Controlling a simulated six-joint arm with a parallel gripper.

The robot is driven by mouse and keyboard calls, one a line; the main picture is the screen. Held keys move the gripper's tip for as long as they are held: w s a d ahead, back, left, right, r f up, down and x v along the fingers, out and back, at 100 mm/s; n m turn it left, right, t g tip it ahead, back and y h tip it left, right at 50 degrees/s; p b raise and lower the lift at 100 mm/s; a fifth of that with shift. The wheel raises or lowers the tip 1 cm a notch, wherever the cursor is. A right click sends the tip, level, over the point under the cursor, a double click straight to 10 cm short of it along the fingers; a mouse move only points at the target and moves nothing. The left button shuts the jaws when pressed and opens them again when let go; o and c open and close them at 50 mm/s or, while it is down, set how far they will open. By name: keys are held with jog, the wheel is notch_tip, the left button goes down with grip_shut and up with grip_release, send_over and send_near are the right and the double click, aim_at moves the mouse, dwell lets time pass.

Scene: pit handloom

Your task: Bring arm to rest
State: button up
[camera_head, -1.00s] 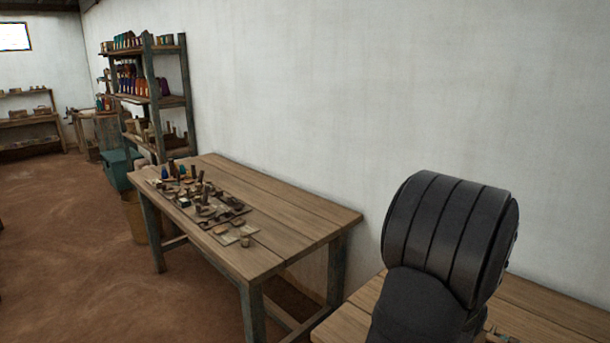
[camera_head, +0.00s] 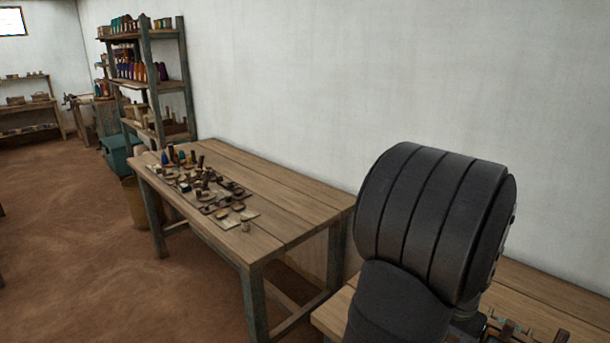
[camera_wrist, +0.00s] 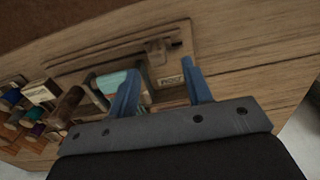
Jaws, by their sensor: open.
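My arm fills the lower right of the head view, a thick dark ribbed link raised over the near wooden table (camera_head: 560,291). My gripper does not show in the head view. In the wrist view my gripper (camera_wrist: 160,88) shows as two blue fingers spread apart on a grey plate. It is open, with nothing held between the fingers. Beyond the fingertips lie a wooden tray (camera_wrist: 110,58) and a pale blue-labelled item (camera_wrist: 118,84) on a wooden tabletop. I cannot tell from this view how far the fingers are above them.
A second wooden table (camera_head: 290,205) with several small tools stands left of my arm. A shelf rack (camera_head: 150,85) with coloured spools stands behind it, beside a teal bin (camera_head: 118,155). In the wrist view several spools (camera_wrist: 30,105) lie at left. A white wall (camera_head: 300,80) runs behind.

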jog(key=shift+f, duration=0.1)
notch_tip(320, 180, down, 6)
jog(key=shift+f, duration=0.1)
jog(key=shift+w+a, duration=0.25)
jog(key=shift+w, duration=0.05)
dwell(0.5)
